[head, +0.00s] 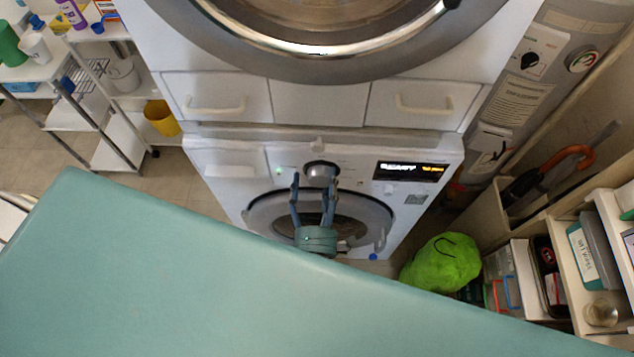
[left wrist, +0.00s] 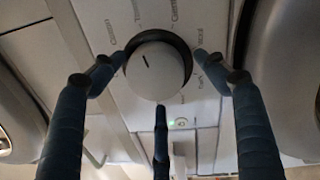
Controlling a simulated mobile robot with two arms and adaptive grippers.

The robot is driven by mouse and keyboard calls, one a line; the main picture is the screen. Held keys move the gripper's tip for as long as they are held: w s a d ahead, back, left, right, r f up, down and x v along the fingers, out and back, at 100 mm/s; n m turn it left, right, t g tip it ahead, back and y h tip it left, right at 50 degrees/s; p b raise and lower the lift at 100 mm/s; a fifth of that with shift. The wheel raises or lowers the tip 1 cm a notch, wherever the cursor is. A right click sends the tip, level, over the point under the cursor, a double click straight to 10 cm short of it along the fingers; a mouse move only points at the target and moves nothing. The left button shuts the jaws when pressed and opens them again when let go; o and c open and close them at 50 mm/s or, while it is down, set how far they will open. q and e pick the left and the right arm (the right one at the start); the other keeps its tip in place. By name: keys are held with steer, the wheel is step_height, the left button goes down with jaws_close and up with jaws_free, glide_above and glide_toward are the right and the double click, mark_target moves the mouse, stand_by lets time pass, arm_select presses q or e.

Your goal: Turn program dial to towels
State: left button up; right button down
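The round program dial (head: 319,172) is on the control panel of the lower white machine (head: 230,160). In the left wrist view the dial (left wrist: 155,72) is pale, with a dark ring and a short dark mark toward its upper left. Labels stand around it, too blurred to read surely. My left gripper (head: 313,190) is in front of the panel. In the left wrist view its fingers (left wrist: 158,72) are spread around the dial, one on each side and one below. I cannot tell whether the tips touch it. My right gripper is not in view.
A lit display (head: 410,171) is right of the dial; its text is unreadable. A second machine with a large round door (head: 330,47) stands above. A green bag (head: 442,262) lies at the lower right. A large teal surface hides the lower head view.

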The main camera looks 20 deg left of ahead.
arm_select(q)
steer(key=v, duration=1.2)
steer(key=s+a+f+n+g+b, duration=0.1)
steer(key=s+a+f+n+g, duration=0.3)
steer(key=f, duration=0.5)
steer(key=s+a+f+n+g+y+b, duration=0.1)
steer(key=s+a+f+n+g, duration=0.3)
steer(key=f, duration=0.6)
steer(key=s+a+f+n+g+b, duration=0.25)
steer(key=a+f+n, duration=0.3)
steer(key=f, duration=0.35)
steer(key=s+f+n+g+h+b, duration=0.2)
steer(key=s+f+n, duration=0.5)
steer(key=n, duration=0.8)
steer(key=s+f+n+g+h+b, duration=0.2)
steer(key=s+f+n+g+h, duration=0.2)
steer(key=s+f+n, duration=0.4)
step_height(320, 180, down, 3)
steer(key=n, duration=0.7)
steer(key=shift+s+d+r, duration=0.15)
steer(key=shift+d, duration=0.15)
